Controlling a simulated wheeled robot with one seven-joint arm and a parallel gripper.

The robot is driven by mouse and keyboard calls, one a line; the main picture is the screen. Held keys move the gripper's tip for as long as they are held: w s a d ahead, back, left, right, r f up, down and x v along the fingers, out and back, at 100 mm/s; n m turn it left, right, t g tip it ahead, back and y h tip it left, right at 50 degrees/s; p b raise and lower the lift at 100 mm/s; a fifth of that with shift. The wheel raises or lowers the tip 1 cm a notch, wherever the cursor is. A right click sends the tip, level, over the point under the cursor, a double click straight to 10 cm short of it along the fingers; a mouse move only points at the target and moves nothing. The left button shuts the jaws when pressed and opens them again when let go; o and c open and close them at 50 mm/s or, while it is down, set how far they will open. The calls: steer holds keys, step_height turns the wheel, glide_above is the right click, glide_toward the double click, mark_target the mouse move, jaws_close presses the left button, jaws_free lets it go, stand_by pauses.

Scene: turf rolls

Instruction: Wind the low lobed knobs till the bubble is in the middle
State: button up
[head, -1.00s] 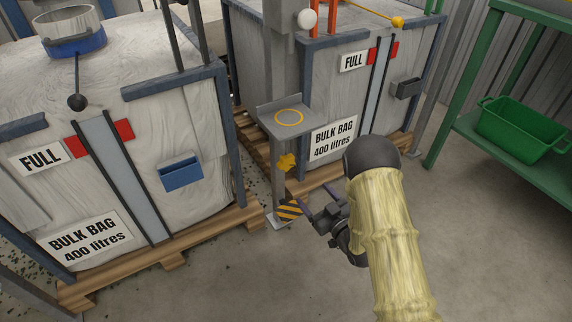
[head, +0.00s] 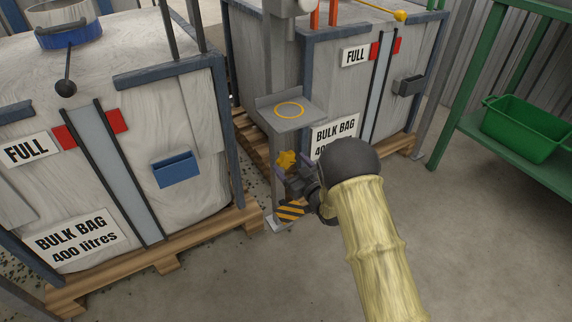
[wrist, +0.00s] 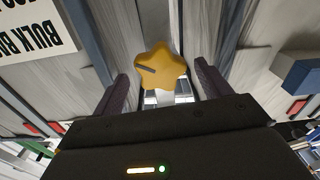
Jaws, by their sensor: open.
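A yellow lobed knob (head: 287,159) sits low on the post under a small grey shelf (head: 270,111) in the head view. In the wrist view the knob (wrist: 162,68) is star-shaped, with a dark mark on its face. My gripper (head: 289,168) is open at the knob. In the wrist view its two fingers stand on either side of the knob, apart from it, with the knob a little beyond their tips. I cannot make out a bubble in any view.
Bulk bags on wooden pallets stand at left (head: 130,155) and behind (head: 340,75). A black-and-yellow striped piece (head: 291,210) is near the post's foot. A green rack with a green bin (head: 525,128) stands at right. The floor in front is clear.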

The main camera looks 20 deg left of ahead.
mark_target(289, 161)
steer(key=shift+b+x, duration=0.6)
steer(key=shift+x, duration=1.25)
steer(key=c, duration=1)
steer(key=shift+d+m+p, duration=0.1)
steer(key=shift+m+p, duration=0.2)
steer(key=shift+p, duration=0.2)
